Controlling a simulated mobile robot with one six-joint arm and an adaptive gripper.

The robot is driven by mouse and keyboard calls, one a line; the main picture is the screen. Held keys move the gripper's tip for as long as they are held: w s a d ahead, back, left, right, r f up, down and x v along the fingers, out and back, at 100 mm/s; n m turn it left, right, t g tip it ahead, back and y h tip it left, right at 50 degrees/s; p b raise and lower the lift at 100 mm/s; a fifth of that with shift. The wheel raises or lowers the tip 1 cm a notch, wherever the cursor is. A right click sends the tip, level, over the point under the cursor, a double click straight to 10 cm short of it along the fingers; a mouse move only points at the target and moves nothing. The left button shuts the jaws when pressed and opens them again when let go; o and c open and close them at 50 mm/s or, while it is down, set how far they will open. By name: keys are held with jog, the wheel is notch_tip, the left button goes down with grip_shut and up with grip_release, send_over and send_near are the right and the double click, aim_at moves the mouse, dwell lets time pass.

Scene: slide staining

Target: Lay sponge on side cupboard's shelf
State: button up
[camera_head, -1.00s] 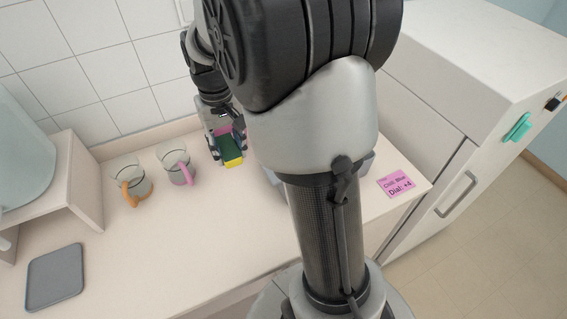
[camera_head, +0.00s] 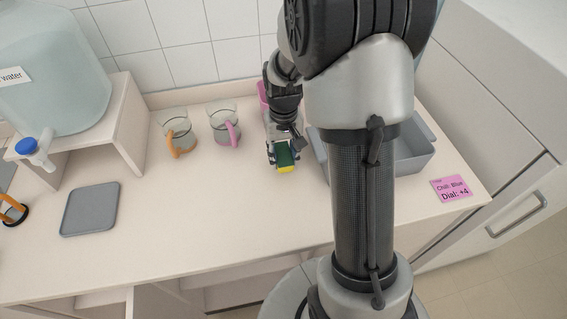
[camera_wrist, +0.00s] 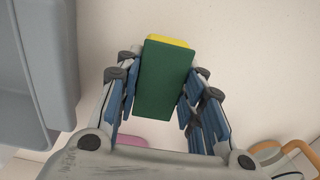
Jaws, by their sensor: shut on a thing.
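The sponge (camera_head: 285,152), green with a yellow layer, is between the fingers of my gripper (camera_head: 283,158), which is shut on it above the counter. In the wrist view, the sponge's green face (camera_wrist: 165,80) fills the space between the blue-padded fingers, with a yellow edge at the far end. A white cupboard (camera_head: 510,150) with a bar handle (camera_head: 517,214) stands at the right. Its front looks closed, and no shelf inside it shows.
A grey tub (camera_head: 412,160) stands right of my gripper, partly behind my arm. Two glass mugs, orange-handled (camera_head: 177,138) and pink-handled (camera_head: 225,128), stand left. A water tank (camera_head: 50,70) sits on a riser beyond a grey tray (camera_head: 90,209). The counter's front middle is clear.

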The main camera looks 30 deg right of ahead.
aim_at(283, 162)
jog(key=shift+f+b, duration=0.4)
jog(key=shift+f, duration=1.2)
jog(key=shift+f, duration=0.1)
jog(key=shift+f, duration=0.15)
jog(key=o, duration=1.1)
